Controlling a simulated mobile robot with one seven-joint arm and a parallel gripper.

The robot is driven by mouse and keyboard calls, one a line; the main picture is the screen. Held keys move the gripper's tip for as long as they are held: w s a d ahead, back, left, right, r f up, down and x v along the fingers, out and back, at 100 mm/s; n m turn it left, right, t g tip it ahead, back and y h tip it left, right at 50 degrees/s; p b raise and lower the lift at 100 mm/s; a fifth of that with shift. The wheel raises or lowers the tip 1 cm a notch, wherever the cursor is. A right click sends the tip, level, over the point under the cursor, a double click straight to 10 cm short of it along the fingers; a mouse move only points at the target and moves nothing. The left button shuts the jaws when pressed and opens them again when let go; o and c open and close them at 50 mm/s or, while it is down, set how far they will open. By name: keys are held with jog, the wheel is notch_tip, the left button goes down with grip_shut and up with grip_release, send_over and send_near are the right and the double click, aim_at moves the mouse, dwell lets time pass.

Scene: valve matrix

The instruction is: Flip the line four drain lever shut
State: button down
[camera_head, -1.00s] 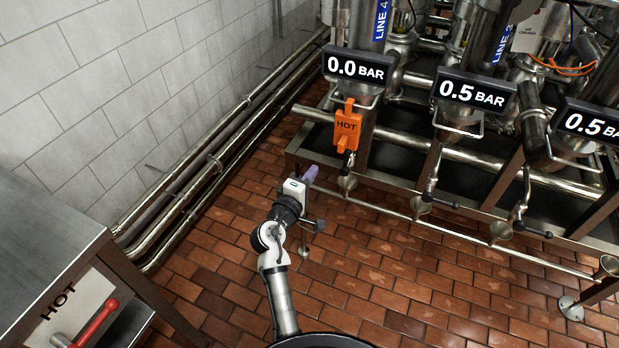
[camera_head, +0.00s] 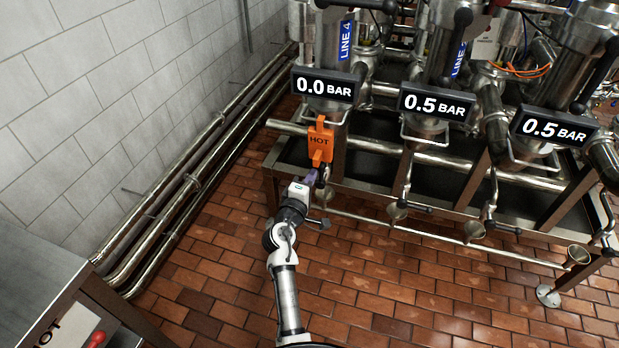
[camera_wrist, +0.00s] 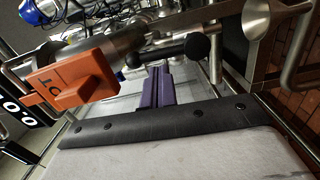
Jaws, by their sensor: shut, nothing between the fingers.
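The line four drain lever shows in the wrist view as a black handle (camera_wrist: 172,51) with a rounded end, lying crosswise. In the head view it is mostly hidden behind my gripper (camera_head: 311,177), under the orange HOT tag (camera_head: 320,142). My purple fingers, also in the wrist view (camera_wrist: 156,86), are shut and empty. Their tips are close to the lever; I cannot tell whether they touch it. The orange tag (camera_wrist: 72,83) is left of my fingers in the wrist view. The line four display (camera_head: 325,87) reads 0.0 BAR.
Other line displays (camera_head: 437,105) read 0.5 BAR, with their own drain levers and funnels (camera_head: 397,212) to the right. A steel rail (camera_head: 440,236) runs low along the front. Pipes (camera_head: 190,187) follow the left wall. A metal cabinet (camera_head: 35,285) stands at lower left. Brick floor (camera_head: 400,290) is open in front.

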jog(key=shift+s+d+r+m+b, duration=0.15)
jog(key=shift+d+m+b, duration=0.2)
jog(key=shift+m+b, duration=0.4)
jog(key=m+b, duration=0.1)
jog(key=d+m+b, duration=0.1)
jog(key=m, duration=0.1)
jog(key=shift+s+d, duration=0.2)
jog(key=shift+d, duration=0.05)
jog(key=d+f+m+b, duration=0.1)
jog(key=m+b, duration=0.2)
jog(key=s+d+m+b, duration=0.1)
jog(key=m+b, duration=0.2)
jog(key=m, duration=0.1)
jog(key=d+f+m+b, duration=0.1)
jog(key=d+m+b, duration=0.1)
jog(key=m+b, duration=0.1)
jog(key=shift+s+f+y, duration=0.2)
jog(key=shift+f+y, duration=0.15)
jog(key=shift+y, duration=0.05)
jog(key=shift+d+f, duration=0.15)
jog(key=shift+f, duration=0.1)
dwell(0.4)
